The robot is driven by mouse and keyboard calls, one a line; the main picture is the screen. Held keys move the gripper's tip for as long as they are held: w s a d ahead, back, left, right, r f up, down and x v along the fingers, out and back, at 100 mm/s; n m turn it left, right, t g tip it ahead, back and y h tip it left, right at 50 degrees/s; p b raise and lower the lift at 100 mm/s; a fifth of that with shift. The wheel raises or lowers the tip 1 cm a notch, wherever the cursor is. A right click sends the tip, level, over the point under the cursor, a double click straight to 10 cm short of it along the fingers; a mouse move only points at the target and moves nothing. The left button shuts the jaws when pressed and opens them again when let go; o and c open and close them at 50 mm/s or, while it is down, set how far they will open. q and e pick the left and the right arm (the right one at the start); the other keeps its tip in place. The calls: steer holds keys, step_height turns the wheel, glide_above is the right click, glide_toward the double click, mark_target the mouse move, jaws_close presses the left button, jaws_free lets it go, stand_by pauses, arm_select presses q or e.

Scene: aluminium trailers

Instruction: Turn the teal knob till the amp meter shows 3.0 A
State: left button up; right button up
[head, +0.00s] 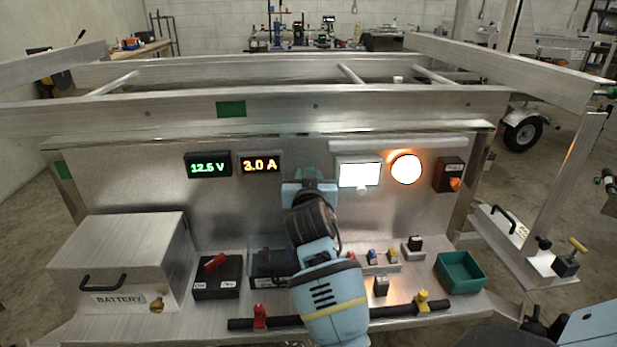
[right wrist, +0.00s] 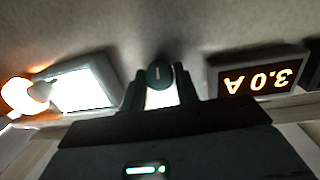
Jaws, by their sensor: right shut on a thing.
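The amp meter (head: 262,166) on the upright metal panel reads 3.0 A in orange digits. It shows upside down in the right wrist view (right wrist: 258,80), with the same reading. The teal knob (right wrist: 160,74) is round and dark, with a pale reddish mark on its face. My right gripper (right wrist: 160,88) is shut on the knob, one finger on each side. In the head view my right gripper (head: 308,182) is against the panel and hides most of the knob. My left gripper is not in view.
A green voltmeter (head: 208,165) reads 12.5 V. A lit white panel (head: 358,172) and a glowing round lamp (head: 405,169) are right of my gripper. Below are a battery box (head: 120,255), a switch box with a red lever (head: 217,277) and a green tray (head: 460,272).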

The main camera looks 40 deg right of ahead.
steer(key=o, duration=1)
steer(key=shift+c, duration=0.2)
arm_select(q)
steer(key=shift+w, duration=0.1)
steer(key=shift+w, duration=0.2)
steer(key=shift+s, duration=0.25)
arm_select(e)
steer(key=v, duration=0.7)
steer(key=shift+s+a, duration=0.25)
steer(key=shift+s, duration=0.1)
